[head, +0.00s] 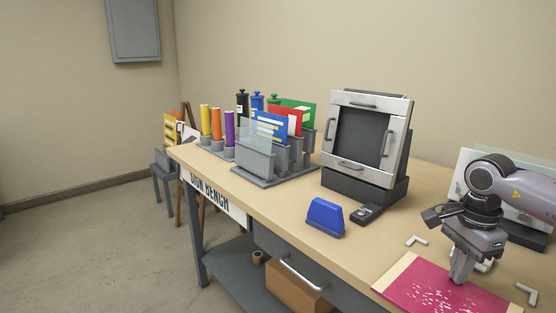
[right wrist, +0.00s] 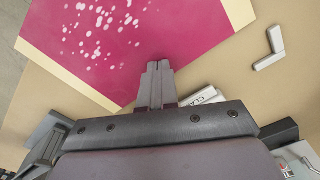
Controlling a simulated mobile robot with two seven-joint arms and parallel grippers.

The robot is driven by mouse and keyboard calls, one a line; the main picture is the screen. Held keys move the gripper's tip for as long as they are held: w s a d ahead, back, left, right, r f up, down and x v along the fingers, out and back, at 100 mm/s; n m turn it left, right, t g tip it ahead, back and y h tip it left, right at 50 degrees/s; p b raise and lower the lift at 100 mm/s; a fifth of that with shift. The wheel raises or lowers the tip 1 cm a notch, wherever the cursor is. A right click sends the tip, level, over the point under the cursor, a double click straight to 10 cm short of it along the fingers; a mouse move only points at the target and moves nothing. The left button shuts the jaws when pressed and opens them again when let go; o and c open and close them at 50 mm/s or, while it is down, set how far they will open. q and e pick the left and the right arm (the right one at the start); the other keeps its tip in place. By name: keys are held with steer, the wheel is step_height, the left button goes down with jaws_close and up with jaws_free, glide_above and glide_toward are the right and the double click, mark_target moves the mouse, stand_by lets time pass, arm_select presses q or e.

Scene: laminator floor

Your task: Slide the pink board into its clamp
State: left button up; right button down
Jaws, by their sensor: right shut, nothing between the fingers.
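The pink board (head: 445,289), with white speckles and pale cream borders, lies flat on the bench at its front right. It fills the top of the right wrist view (right wrist: 130,35). My right gripper (head: 460,281) points down with its fingers together and empty. Its tips (right wrist: 158,66) overlap the board near one edge in both views; whether they touch it is unclear. A white label starting "CLA" (right wrist: 206,97) shows beside the fingers, partly hidden by the gripper. A metallic part with some red (right wrist: 300,158), possibly the clamp, is cut off at lower right. My left gripper is not in view.
White L-shaped corner pieces (head: 417,241) (right wrist: 270,48) lie near the board. A blue block (head: 325,217) and a dark remote-like box (head: 366,214) stand left. Behind are a framed press (head: 402,155) and a grey rack (head: 258,163) of colored sheets. The bench's front edge is close.

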steer(key=shift+r+p, duration=1.1)
steer(key=shift+r, duration=0.3)
steer(key=shift+r+p, duration=1.5)
steer(key=shift+r, duration=0.3)
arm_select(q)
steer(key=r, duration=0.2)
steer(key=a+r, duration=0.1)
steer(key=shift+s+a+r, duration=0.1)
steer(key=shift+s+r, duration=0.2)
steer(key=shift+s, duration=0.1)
arm_select(e)
steer(key=shift+r, duration=0.25)
